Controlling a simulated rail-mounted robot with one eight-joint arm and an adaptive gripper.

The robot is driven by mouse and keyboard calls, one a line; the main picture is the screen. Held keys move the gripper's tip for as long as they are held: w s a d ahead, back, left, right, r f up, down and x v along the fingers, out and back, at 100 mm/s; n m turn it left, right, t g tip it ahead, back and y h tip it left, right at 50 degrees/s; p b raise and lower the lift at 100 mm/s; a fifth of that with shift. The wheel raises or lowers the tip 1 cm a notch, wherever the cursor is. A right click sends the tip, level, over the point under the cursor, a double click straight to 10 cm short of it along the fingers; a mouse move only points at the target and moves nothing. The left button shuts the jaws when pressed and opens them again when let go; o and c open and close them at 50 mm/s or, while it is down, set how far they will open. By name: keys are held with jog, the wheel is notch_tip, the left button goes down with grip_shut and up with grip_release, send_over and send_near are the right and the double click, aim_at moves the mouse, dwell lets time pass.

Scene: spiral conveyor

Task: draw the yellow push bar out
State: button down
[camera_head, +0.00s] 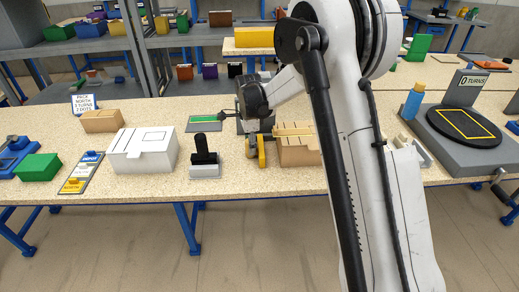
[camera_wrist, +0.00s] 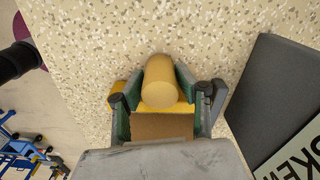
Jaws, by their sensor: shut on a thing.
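The yellow push bar (camera_wrist: 161,82) shows in the wrist view as a rounded yellow bar with a wider yellow part behind it. My gripper (camera_wrist: 160,92) is shut on it, with one green-lined finger on each side. In the head view the yellow push bar (camera_head: 261,152) stands at the left end of a tan box (camera_head: 298,153). My wrist and arm hide much of the gripper and part of the box there.
A black post on a grey base (camera_head: 205,160) stands close to the left of the bar. A white box (camera_head: 143,150) is farther left. A dark panel with lettering (camera_wrist: 285,105) lies right of my gripper in the wrist view. A turntable (camera_head: 463,125) stands at the right.

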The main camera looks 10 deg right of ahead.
jog(key=shift+a, duration=0.15)
jog(key=c, duration=1.3)
grip_release()
jog(key=shift+a, duration=0.2)
jog(key=shift+o, duration=0.2)
jog(key=shift+d, duration=0.1)
notch_tip(320, 180, up, 12)
